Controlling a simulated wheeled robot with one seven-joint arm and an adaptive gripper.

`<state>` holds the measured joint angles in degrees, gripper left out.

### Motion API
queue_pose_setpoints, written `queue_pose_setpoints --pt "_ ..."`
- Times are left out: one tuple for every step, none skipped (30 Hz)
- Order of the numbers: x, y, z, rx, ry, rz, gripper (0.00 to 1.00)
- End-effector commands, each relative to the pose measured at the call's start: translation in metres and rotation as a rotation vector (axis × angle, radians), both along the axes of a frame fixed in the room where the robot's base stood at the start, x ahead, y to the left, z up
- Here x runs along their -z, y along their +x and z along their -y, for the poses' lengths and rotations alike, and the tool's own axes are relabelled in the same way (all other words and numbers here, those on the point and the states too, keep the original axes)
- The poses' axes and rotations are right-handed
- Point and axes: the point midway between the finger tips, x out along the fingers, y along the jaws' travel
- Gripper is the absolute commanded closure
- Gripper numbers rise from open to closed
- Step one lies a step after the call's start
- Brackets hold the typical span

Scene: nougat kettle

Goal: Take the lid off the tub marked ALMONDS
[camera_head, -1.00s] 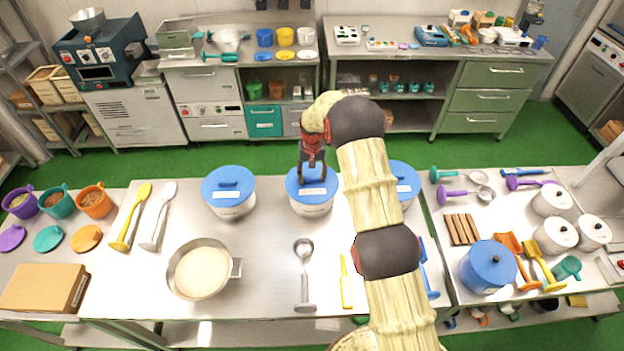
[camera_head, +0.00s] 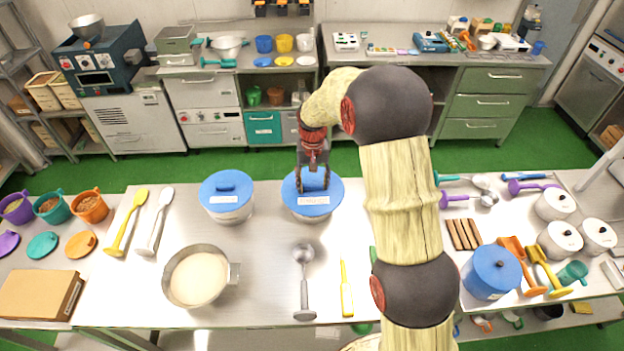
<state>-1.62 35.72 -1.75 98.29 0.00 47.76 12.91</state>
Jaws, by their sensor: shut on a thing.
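Two tubs with blue lids stand on the steel table in the head view. My gripper (camera_head: 313,184) points down at the middle tub and is shut on the handle of its blue lid (camera_head: 291,191). The lid carries a white label too small to read. It looks wider than the left tub's lid and seems raised a little, but I cannot see a clear gap. The white tub body (camera_head: 313,218) shows below its front edge. The left tub (camera_head: 229,213) has its blue lid (camera_head: 226,184) on, with an unreadable label.
A pan of pale mixture (camera_head: 197,279), a grey ladle (camera_head: 304,283) and a yellow spatula (camera_head: 346,290) lie in front. White and yellow utensils lie left of the left tub. My arm hides the table right of the middle tub. Bare table (camera_head: 262,262) shows between pan and ladle.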

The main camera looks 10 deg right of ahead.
Motion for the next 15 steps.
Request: queue_pose_setpoints --pt "-0.003 -0.007 -0.002 -0.001 0.0 0.001 0.73" --pt "-0.005 -0.01 -0.002 -0.001 0.0 0.001 0.73" --pt "-0.007 -0.014 -0.003 -0.001 0.0 0.001 0.73" --pt "-0.008 -0.017 -0.004 -0.001 0.0 0.001 0.73" --pt "-0.009 -0.02 -0.004 -0.001 0.0 0.0 0.73" --pt "-0.01 -0.023 -0.005 -0.001 0.0 0.001 0.73" --pt "-0.011 -0.024 -0.005 -0.001 0.0 0.001 0.73" --pt "-0.012 -0.026 -0.006 -0.001 0.0 0.001 0.73" --pt "-0.013 -0.028 -0.006 -0.001 0.0 0.0 0.73" --pt "-0.014 -0.029 -0.006 -0.001 0.0 0.0 0.73" --pt "-0.015 -0.03 -0.006 -0.001 0.0 0.0 0.73" --pt "-0.016 -0.03 -0.006 -0.001 0.0 0.001 0.73" --pt "-0.018 -0.031 -0.006 -0.001 0.0 0.001 0.73" --pt "-0.019 -0.031 -0.006 -0.001 0.0 0.001 0.73" --pt "-0.021 -0.031 -0.007 -0.001 0.0 0.001 0.73"
